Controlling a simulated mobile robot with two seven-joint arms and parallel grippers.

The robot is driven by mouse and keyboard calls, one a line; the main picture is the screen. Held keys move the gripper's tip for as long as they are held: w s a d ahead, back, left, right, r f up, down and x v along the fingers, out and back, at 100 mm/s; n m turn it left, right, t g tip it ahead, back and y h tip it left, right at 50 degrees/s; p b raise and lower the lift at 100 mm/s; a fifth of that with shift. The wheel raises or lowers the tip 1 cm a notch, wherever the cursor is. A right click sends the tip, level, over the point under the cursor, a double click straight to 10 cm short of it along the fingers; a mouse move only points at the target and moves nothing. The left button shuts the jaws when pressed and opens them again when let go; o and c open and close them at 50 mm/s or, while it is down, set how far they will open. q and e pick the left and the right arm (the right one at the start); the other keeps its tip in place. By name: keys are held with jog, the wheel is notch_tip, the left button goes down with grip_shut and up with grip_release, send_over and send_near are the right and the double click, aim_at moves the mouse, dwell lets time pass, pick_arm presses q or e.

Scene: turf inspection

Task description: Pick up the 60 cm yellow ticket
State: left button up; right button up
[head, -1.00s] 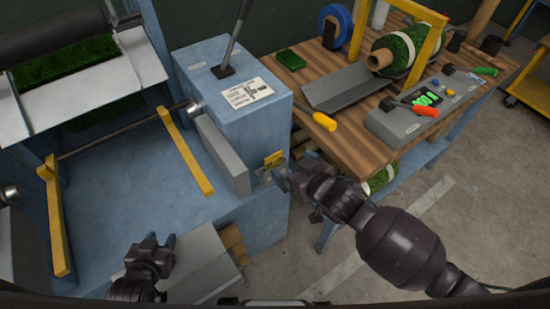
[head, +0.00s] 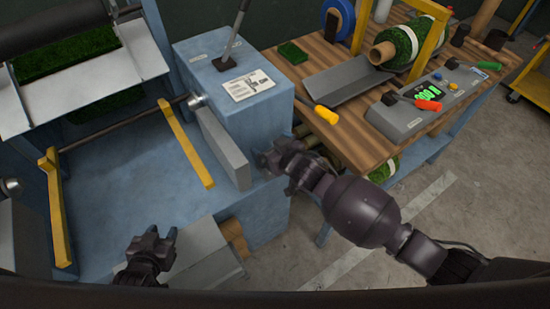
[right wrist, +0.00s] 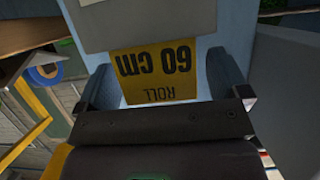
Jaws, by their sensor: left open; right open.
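The yellow ticket (right wrist: 156,68), printed "ROLL 60 cm", shows upside down in the right wrist view. It lies between the two spread fingers of my right gripper (right wrist: 162,82), and its upper edge meets a pale grey part. I cannot tell whether either finger touches it. In the head view my right gripper (head: 268,160) is at the front right corner of the blue machine (head: 130,185) and hides the ticket. My left gripper (head: 160,243) is open and empty, low in front of the machine.
A grey block (head: 222,150) and a yellow bar (head: 187,142) stand on the machine close to my right gripper. The wooden bench (head: 350,135) at the right holds a turf roll (head: 398,45), a control box (head: 420,105) and a yellow-handled tool (head: 326,114). Floor is clear at lower right.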

jog(key=shift+w, duration=0.15)
jog(key=c, duration=1)
